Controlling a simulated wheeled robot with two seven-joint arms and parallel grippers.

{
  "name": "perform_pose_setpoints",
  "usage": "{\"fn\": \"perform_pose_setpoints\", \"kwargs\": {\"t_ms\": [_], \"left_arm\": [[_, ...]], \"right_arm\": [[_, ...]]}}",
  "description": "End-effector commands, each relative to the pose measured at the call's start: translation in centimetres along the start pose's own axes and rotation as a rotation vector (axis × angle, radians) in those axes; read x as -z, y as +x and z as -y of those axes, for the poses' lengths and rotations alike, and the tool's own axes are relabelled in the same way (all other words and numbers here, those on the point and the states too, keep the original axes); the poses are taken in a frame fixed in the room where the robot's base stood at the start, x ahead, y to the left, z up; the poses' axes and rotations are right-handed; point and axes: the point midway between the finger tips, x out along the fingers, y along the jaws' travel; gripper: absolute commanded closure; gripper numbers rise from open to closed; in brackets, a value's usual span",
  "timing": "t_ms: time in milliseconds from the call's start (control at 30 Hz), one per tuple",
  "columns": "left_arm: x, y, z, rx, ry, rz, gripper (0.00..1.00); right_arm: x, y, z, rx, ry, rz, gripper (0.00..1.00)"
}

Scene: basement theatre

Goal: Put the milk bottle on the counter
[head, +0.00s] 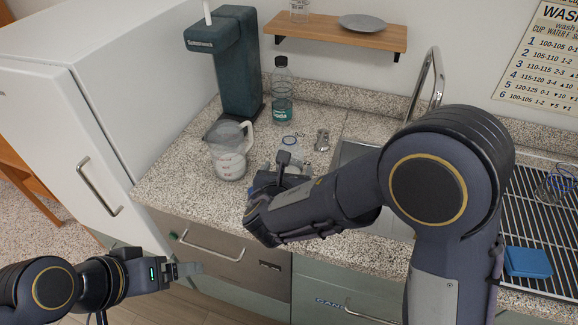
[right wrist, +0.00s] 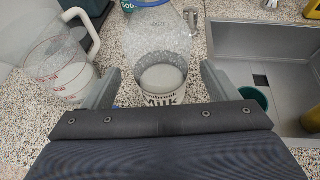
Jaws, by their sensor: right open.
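The milk bottle (right wrist: 162,78), clear glass with dark "MILK" lettering and white contents low inside, stands on the speckled counter (head: 168,182) in the right wrist view. In the head view my right gripper (head: 287,163) and forearm mostly hide that spot. My right gripper (right wrist: 160,82) is open, with one finger on each side of the bottle; contact cannot be made out. My left gripper (head: 188,270) is low in front of the drawers, away from the bottle; its jaw gap is unclear.
A measuring jug (head: 229,152) stands left of the bottle, with a dark drink machine (head: 236,75) behind. A teal-labelled bottle (head: 282,95) and a small metal shaker (head: 322,139) are behind it. The sink (right wrist: 270,60) is right. Counter at front left is clear.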

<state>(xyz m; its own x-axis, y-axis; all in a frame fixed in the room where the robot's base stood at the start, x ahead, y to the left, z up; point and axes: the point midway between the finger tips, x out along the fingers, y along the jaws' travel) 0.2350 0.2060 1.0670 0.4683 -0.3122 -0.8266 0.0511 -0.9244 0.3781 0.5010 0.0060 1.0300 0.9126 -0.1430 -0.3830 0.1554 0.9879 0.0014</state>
Motion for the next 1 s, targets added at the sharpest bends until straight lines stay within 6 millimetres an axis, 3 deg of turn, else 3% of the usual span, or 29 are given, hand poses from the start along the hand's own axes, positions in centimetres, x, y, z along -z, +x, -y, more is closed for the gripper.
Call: {"fn": "perform_pose_setpoints", "kwargs": {"t_ms": [100, 333, 500, 767, 867, 967, 1000], "left_arm": [[-0.2, 0.4, 0.2, 0.000, 0.000, 0.000, 0.16], [-0.3, 0.7, 0.3, 0.000, 0.000, 0.000, 0.16], [-0.4, 0.7, 0.3, 0.000, 0.000, 0.000, 0.16], [-0.4, 0.7, 0.3, 0.000, 0.000, 0.000, 0.16], [-0.3, 0.7, 0.3, 0.000, 0.000, 0.000, 0.16], [-0.3, 0.7, 0.3, 0.000, 0.000, 0.000, 0.16], [-0.4, 0.7, 0.3, 0.000, 0.000, 0.000, 0.16]], "right_arm": [[0.1, -2.9, -0.1, -0.005, 0.000, 0.002, 0.19], [0.0, -6.9, -0.1, -0.004, 0.001, 0.001, 0.19], [0.0, -8.2, 0.0, -0.001, 0.000, 0.000, 0.19], [-0.1, -8.3, 0.4, 0.008, 0.013, -0.006, 0.19], [-0.4, -7.8, 3.3, 0.077, 0.128, -0.056, 0.19], [-0.3, -7.4, 9.7, 0.236, 0.410, -0.167, 0.19], [0.1, -7.6, 12.9, 0.321, 0.566, -0.219, 0.19]]}}
